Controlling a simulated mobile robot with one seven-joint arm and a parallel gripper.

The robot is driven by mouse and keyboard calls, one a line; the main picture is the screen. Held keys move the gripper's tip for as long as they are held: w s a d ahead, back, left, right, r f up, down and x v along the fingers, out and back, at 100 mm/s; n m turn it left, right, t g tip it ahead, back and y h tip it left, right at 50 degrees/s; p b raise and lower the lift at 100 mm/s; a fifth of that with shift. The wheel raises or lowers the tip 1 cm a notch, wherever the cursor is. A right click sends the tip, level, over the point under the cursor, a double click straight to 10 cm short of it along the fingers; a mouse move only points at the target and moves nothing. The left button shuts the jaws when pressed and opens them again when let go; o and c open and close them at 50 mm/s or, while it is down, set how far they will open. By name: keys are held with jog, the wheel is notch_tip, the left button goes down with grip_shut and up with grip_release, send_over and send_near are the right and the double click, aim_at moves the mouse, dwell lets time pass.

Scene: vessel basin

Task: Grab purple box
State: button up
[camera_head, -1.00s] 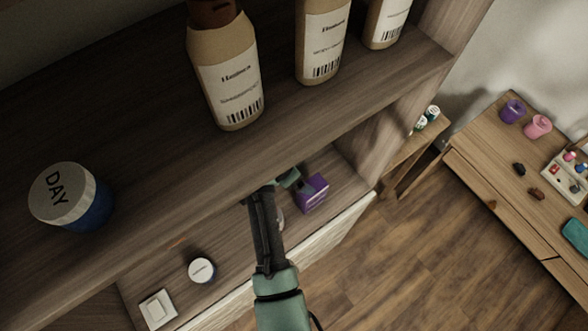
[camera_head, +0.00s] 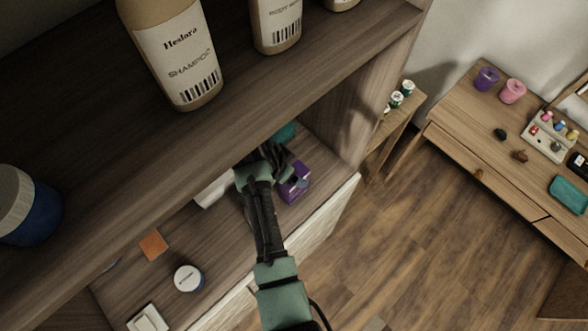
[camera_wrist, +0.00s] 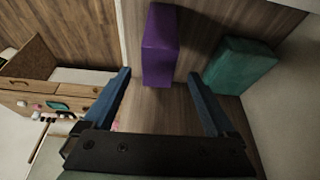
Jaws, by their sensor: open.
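The purple box (camera_head: 295,183) stands on the lower shelf near its right end, just right of my gripper (camera_head: 278,160) in the head view. In the wrist view the purple box (camera_wrist: 159,46) lies ahead of the open fingers of my gripper (camera_wrist: 160,90), between their lines. Its near end is close to the fingertip level; I cannot tell whether it is between them in depth. My gripper is open and empty. The upper shelf and my arm hide part of the area around the gripper in the head view.
A teal box (camera_wrist: 240,66) stands right of the purple box, near the right finger. The upper shelf (camera_head: 240,120) with bottles overhangs the lower shelf. A round white-topped jar (camera_head: 188,278) and an orange square (camera_head: 153,245) lie left. A side desk (camera_head: 480,140) stands right.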

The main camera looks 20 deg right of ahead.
jog(key=b+x, duration=0.3)
jog(key=x, duration=0.1)
jog(key=shift+s, duration=0.15)
jog(key=shift+r, duration=0.1)
jog(key=shift+c, duration=0.3)
grip_shut()
